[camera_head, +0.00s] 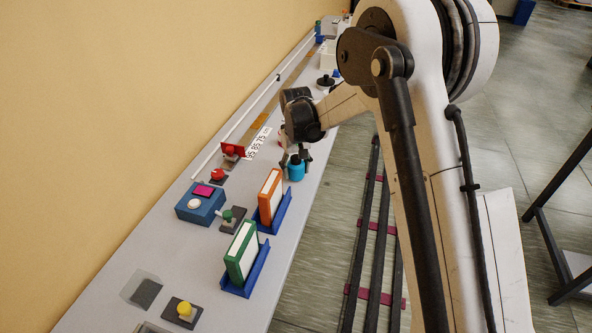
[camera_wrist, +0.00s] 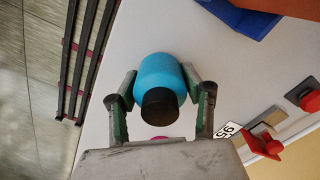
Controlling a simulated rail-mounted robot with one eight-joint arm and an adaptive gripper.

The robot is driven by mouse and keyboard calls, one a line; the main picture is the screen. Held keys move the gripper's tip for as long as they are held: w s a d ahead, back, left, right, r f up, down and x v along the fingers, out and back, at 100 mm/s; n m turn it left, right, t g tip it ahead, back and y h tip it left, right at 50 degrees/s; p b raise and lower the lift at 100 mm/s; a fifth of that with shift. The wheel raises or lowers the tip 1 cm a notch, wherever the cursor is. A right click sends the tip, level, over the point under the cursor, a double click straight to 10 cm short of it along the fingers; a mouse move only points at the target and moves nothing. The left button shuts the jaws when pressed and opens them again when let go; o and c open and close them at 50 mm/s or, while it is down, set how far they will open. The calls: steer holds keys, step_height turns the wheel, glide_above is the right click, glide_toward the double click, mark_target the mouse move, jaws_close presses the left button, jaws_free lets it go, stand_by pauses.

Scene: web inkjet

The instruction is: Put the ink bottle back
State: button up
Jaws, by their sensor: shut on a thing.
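The ink bottle is a light blue cylinder with a black cap; it shows in the wrist view (camera_wrist: 162,72) and in the head view (camera_head: 296,171). My gripper (camera_head: 295,155) is shut on it, with one finger on each side of the bottle in the wrist view (camera_wrist: 160,92). The bottle is over or on the grey bench (camera_head: 178,255), near its right edge, just beyond the orange-framed panel. I cannot tell whether its base touches the bench. A small magenta thing (camera_wrist: 158,139) shows partly past the cap, mostly hidden by my gripper.
Orange (camera_head: 268,197) and green (camera_head: 240,252) panels stand in blue holders nearby. A blue box with a magenta top (camera_head: 190,210), a green knob (camera_head: 228,215), a yellow knob (camera_head: 184,309) and red parts (camera_head: 232,150) stand on the bench. Dark rails (camera_head: 378,230) run along the floor.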

steer(key=shift+f, duration=0.25)
steer(key=shift+f, duration=0.15)
steer(key=o, duration=1.4)
steer(key=shift+o, duration=0.2)
